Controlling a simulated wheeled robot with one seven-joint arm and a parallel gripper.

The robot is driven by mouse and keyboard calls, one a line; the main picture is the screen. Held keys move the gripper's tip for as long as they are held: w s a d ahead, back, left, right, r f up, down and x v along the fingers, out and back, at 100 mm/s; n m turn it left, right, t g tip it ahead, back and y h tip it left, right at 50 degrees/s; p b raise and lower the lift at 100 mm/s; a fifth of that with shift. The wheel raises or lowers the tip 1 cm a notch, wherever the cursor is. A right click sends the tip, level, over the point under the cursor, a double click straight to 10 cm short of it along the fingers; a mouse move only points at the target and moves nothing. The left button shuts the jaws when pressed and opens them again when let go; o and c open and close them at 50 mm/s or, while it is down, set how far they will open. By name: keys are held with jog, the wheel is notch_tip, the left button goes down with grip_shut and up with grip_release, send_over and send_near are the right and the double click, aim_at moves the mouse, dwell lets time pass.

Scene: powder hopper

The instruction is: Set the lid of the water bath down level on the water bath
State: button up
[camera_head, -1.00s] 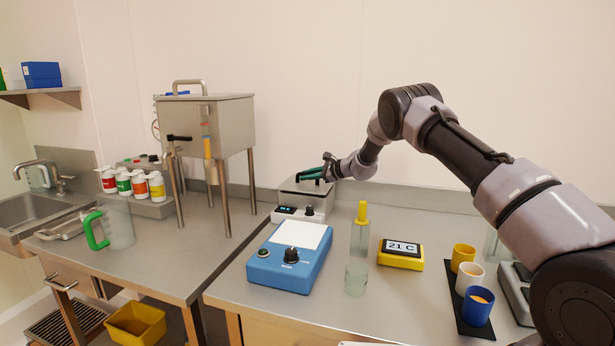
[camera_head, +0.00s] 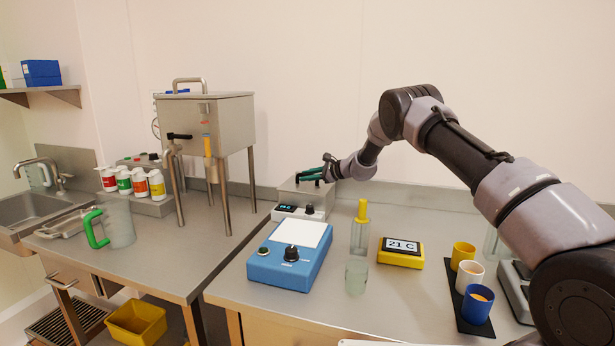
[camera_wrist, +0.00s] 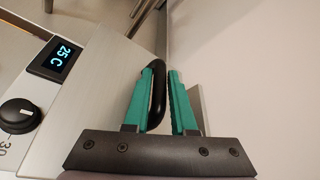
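The water bath (camera_head: 291,211) is a pale box with a dark display and a knob on its front, at the back of the right-hand bench. Its steel lid (camera_wrist: 115,85) lies over its top, with a black loop handle (camera_wrist: 159,85). I see no clear gap under the lid in the head view, but my gripper and the small size make its seating and tilt hard to judge. My gripper (camera_head: 310,174) reaches in from the right. In the wrist view its green fingers (camera_wrist: 161,75) stand on both sides of the handle and appear closed on it.
A blue device (camera_head: 290,258) with a white top stands in front of the bath. A glass cylinder with a yellow plunger (camera_head: 361,225) and a yellow thermometer box (camera_head: 401,252) stand to the right. The steel hopper (camera_head: 207,125) stands left. The wall is close behind.

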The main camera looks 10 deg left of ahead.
jog(key=o, duration=0.3)
jog(key=v, duration=1)
jog(key=shift+s+d+r, duration=0.2)
jog(key=shift+d, duration=0.1)
jog(key=shift+r, duration=0.1)
jog(key=s+d+r+n+g+h, duration=0.1)
jog(key=s+d+r+n+h, duration=0.15)
jog(key=s+d+r, duration=0.6)
jog(key=s+d+r+n+g+h, duration=0.1)
jog(key=s+d+r+n, duration=0.25)
jog(key=s+r, duration=1)
jog(key=s+d+r+n+t+h, duration=0.1)
jog(key=s+d+h, duration=0.1)
jog(key=s+d, duration=0.3)
jog(key=s+d+n+t+h, duration=0.1)
jog(key=s+d, duration=0.5)
jog(key=s, duration=0.7)
jog(key=s+d+r+n+t+h, duration=0.1)
jog(key=s+d+n+h, duration=0.2)
jog(key=s, duration=0.6)
jog(key=shift+s+d+r+h, duration=0.35)
jog(key=shift+d+h, duration=0.5)
jog(key=shift+d, duration=0.3)
